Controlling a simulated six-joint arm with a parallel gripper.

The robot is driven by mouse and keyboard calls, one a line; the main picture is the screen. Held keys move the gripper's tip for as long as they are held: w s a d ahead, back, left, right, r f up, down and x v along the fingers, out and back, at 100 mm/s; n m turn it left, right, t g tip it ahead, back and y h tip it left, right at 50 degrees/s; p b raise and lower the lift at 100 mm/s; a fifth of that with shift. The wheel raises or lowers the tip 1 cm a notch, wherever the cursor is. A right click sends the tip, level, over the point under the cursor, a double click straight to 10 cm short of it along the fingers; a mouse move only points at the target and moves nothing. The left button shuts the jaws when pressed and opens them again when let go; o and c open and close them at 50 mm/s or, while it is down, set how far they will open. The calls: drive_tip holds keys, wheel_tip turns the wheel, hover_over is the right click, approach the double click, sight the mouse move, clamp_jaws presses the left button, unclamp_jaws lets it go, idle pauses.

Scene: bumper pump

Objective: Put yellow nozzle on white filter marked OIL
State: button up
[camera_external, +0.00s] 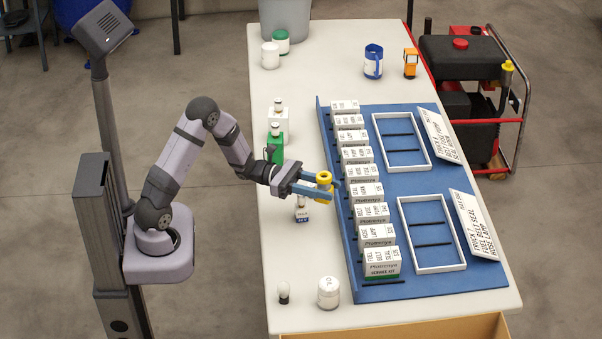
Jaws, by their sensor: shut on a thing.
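My gripper (327,188) has blue fingers and is shut on the yellow nozzle (323,178). It holds the nozzle roughly upright above the table, near the left edge of the blue board. A white round filter (328,292) stands at the near end of the table, below the gripper in the picture and apart from it. The small dark marking on its top is too small to read with certainty. Another white round can (270,55) stands at the far left of the table, and its marking cannot be read.
A row of white boxes (381,262) stands on the blue board (440,285), close to my gripper. A small bottle (301,209) stands just below the gripper in the picture. A bulb (283,292) stands left of the near filter. The white table between them is clear.

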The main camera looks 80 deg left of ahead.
drive_tip(key=w+d+r+m+g+h, duration=0.15)
drive_tip(key=d+m+g+h, duration=0.3)
drive_tip(key=d, duration=0.85)
wheel_tip(320, 180, up, 3)
drive_tip(key=m+g+h+b, duration=0.1)
drive_tip(key=m+g+h, duration=0.2)
drive_tip(key=g, duration=0.2)
hover_over(330, 283)
drive_tip(key=shift+t, duration=0.25)
drive_tip(key=shift+f, duration=4.9)
drive_tip(key=shift+b, duration=0.3)
drive_tip(key=shift+f, duration=0.2)
drive_tip(key=o, duration=1.2)
drive_tip(key=shift+r, duration=0.1)
